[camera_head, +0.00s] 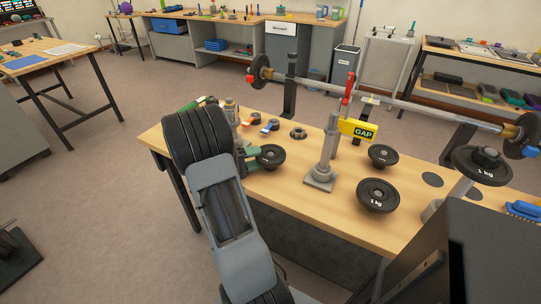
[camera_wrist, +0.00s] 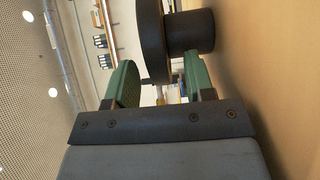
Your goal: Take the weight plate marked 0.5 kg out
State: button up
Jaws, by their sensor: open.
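My gripper (camera_head: 250,158) is open, low over the wooden table, beside a small black weight plate with a raised hub (camera_head: 270,156). In the wrist view, its green fingers (camera_wrist: 160,72) stand apart, with the dark plate (camera_wrist: 152,42) edge-on between and beyond them; contact is unclear. Another small plate (camera_head: 382,155) lies right of the post; its marking is too small to read. A larger plate marked 1 kg (camera_head: 378,195) lies in front of that. A further plate marked 1 kg (camera_head: 482,165) sits at the right on a grey support. I cannot read 0.5 kg on any plate.
A grey post on a square base (camera_head: 320,180) stands right of my gripper, with a yellow GAP tag (camera_head: 358,130) beside it. A long barbell (camera_head: 390,100) spans the table's back on dark stands. Small clamps and collars (camera_head: 262,122) lie behind the gripper. Bare tabletop (camera_head: 305,213) shows in front.

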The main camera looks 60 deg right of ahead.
grip_shut()
dwell(0.3)
dwell(0.3)
